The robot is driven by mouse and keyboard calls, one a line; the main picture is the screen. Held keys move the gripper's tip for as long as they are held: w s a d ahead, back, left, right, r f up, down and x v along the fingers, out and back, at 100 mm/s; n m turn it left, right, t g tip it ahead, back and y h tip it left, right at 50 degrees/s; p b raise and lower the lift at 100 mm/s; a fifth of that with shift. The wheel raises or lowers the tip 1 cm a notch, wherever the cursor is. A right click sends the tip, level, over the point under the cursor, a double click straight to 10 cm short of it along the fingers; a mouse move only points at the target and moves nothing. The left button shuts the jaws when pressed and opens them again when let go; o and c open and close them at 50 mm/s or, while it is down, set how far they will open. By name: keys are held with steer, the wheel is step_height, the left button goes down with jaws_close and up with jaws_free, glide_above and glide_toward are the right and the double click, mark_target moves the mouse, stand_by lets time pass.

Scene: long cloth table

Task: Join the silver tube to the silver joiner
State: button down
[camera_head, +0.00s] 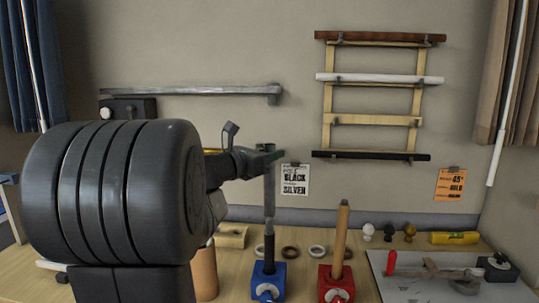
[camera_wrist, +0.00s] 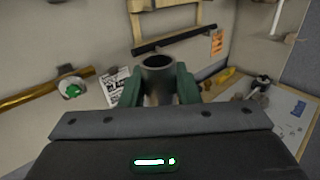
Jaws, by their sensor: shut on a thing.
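The silver tube (camera_head: 269,194) stands upright in the head view, and my gripper (camera_head: 264,152) is shut on its upper end. In the wrist view its round open top (camera_wrist: 158,63) sits between the two green fingers of my gripper (camera_wrist: 159,86). Directly below the tube, a dark, nearly black upright piece (camera_head: 269,243) rises from a blue clamp block (camera_head: 267,283). A greyish band shows where the two meet, in line with each other. I cannot tell whether the tube is seated there or only touching. I cannot make out a separate silver joiner.
A red block (camera_head: 336,284) holds an upright wooden rod (camera_head: 342,238) close to the right. Several rings lie behind the blocks. A grey board (camera_head: 410,289) with tools is at the right. A yellow roll (camera_head: 454,238) lies behind it. Coloured rods hang on the wall rack (camera_head: 328,100).

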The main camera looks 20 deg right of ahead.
steer(key=shift+f, duration=0.15)
steer(key=shift+f+b, duration=0.35)
steer(key=shift+b, duration=0.1)
steer(key=shift+f+b, duration=1.75)
steer(key=shift+f, duration=0.1)
steer(key=c, duration=1)
jaws_free()
steer(key=b+v, duration=0.1)
steer(key=v, duration=1.2)
steer(key=shift+s+a, duration=0.2)
steer(key=shift+a, duration=0.2)
steer(key=shift+d, duration=0.1)
